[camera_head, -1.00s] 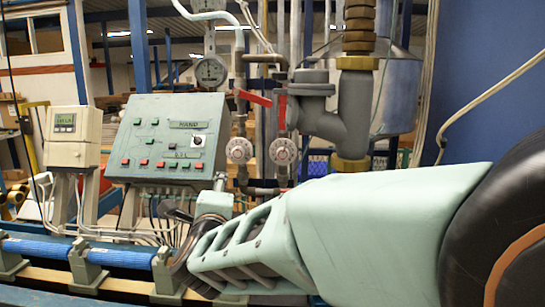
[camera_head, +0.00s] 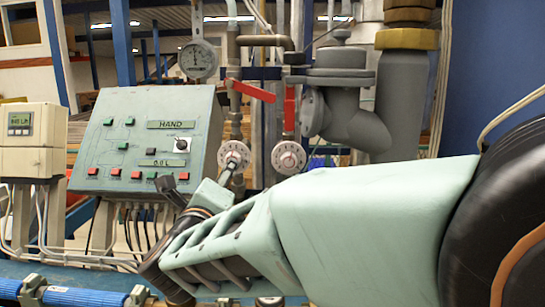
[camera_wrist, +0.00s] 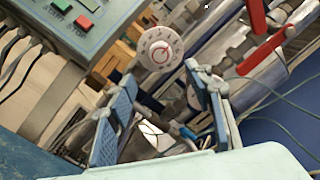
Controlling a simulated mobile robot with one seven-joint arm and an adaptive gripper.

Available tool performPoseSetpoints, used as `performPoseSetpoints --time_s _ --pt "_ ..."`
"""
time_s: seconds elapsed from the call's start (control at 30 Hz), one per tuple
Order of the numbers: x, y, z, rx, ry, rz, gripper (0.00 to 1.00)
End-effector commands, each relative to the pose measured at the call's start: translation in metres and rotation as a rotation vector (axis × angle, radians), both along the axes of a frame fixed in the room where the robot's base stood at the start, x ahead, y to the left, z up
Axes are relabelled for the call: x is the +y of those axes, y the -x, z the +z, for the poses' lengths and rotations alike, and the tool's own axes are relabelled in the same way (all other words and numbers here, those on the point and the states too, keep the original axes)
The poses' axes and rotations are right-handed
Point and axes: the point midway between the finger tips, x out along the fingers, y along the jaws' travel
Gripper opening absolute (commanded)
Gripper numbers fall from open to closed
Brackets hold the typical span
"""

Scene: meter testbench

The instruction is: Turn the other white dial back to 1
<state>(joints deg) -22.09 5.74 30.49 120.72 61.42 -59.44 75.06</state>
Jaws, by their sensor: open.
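Two white dials with red centres sit side by side on the pipework in the head view, a left dial (camera_head: 234,155) and a right dial (camera_head: 288,157). Their settings are too small to read. My gripper (camera_head: 198,177) is open and empty, below and left of the left dial, with one fingertip overlapping its lower edge in the picture. In the wrist view the left dial (camera_wrist: 160,49) shows clearly beyond the gap between my blue-padded fingers (camera_wrist: 161,82).
A grey-green control panel (camera_head: 107,150) with buttons stands left of the dials. Red valve handles (camera_head: 254,91) and a gauge (camera_head: 197,60) are above them. A thick grey pipe (camera_head: 403,95) rises at right. A meter box (camera_head: 30,139) is at far left.

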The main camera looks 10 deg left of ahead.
Motion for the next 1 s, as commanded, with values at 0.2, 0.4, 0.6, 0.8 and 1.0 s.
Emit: performPoseSetpoints --time_s 0.2,0.4,0.6,0.8,1.0 --pt "0.001 -0.009 0.000 0.001 0.000 0.000 0.47" --pt "0.002 -0.042 0.000 0.003 -0.001 -0.002 0.47" --pt "0.004 -0.077 0.001 0.002 -0.001 0.000 0.47" --pt "0.006 -0.100 0.001 0.001 0.000 0.001 0.47" --pt "0.006 -0.108 0.000 0.001 0.000 0.001 0.47"
